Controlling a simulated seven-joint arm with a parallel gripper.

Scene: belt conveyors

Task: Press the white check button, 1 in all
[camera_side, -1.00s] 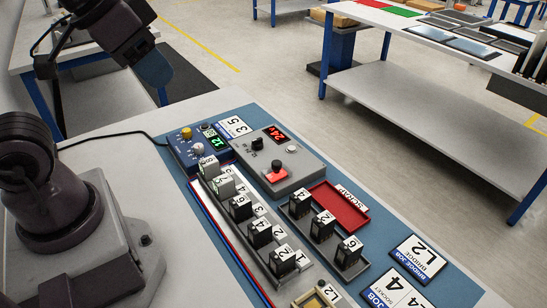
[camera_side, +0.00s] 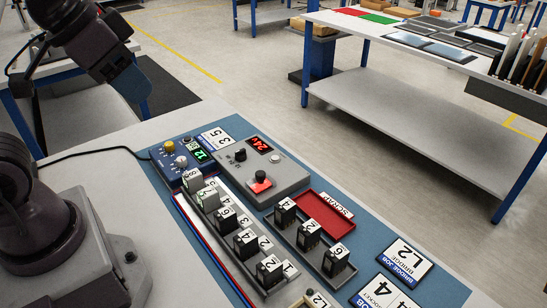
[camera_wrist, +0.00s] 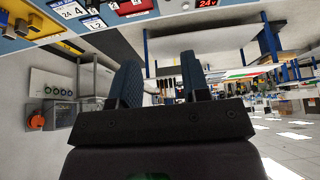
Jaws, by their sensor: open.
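A grey control box (camera_side: 285,184) stands on the blue mat of the bench. It has a red "24" display, a black knob, a red-and-black switch and a small pale round button (camera_side: 275,158) near its far right corner. A blue unit (camera_side: 176,178) beside it has a green "12" display (camera_side: 200,155), a yellow knob and a white round knob (camera_side: 181,161). I cannot read which control is the check button. My gripper (camera_side: 131,80) is raised at upper left, well away from both boxes. Its two blue fingers are apart and empty in the wrist view (camera_wrist: 160,82).
Several numbered black blocks stand in a rail (camera_side: 232,232) and a grey tray (camera_side: 287,236). A red scrap tray (camera_side: 325,212) and job cards (camera_side: 404,264) lie to the right. A black cable (camera_side: 90,154) runs to the blue unit. A shelved table stands behind.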

